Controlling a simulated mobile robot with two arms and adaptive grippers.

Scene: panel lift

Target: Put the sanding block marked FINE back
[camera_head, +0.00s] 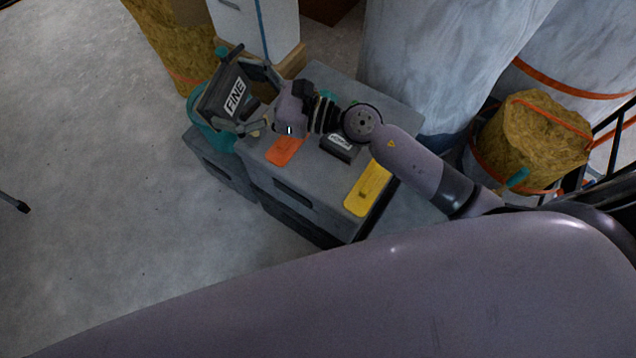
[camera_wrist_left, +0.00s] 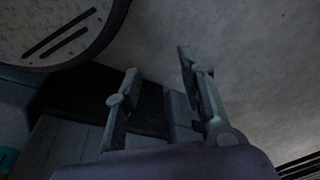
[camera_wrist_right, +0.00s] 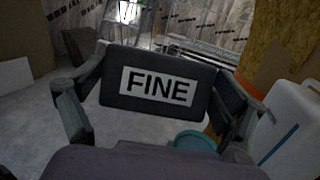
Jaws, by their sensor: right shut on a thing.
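The sanding block marked FINE (camera_head: 222,88) is a dark block with a white label. My right gripper (camera_head: 243,98) is shut on it and holds it up at the left end of the grey toolbox (camera_head: 325,190). In the right wrist view the block (camera_wrist_right: 150,108) sits slightly tilted between the two fingers, label facing the camera. A second dark block with a white label (camera_head: 340,147) lies on the toolbox top; its word is too small to read surely. My left gripper (camera_wrist_left: 158,65) shows in the left wrist view, fingers apart with nothing between them.
An orange piece (camera_head: 286,149) and a yellow piece (camera_head: 367,189) lie on the toolbox top. A teal round container (camera_head: 203,122) is below the held block. A white box (camera_head: 252,28) stands behind. Large wrapped rolls (camera_head: 440,60) stand behind right.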

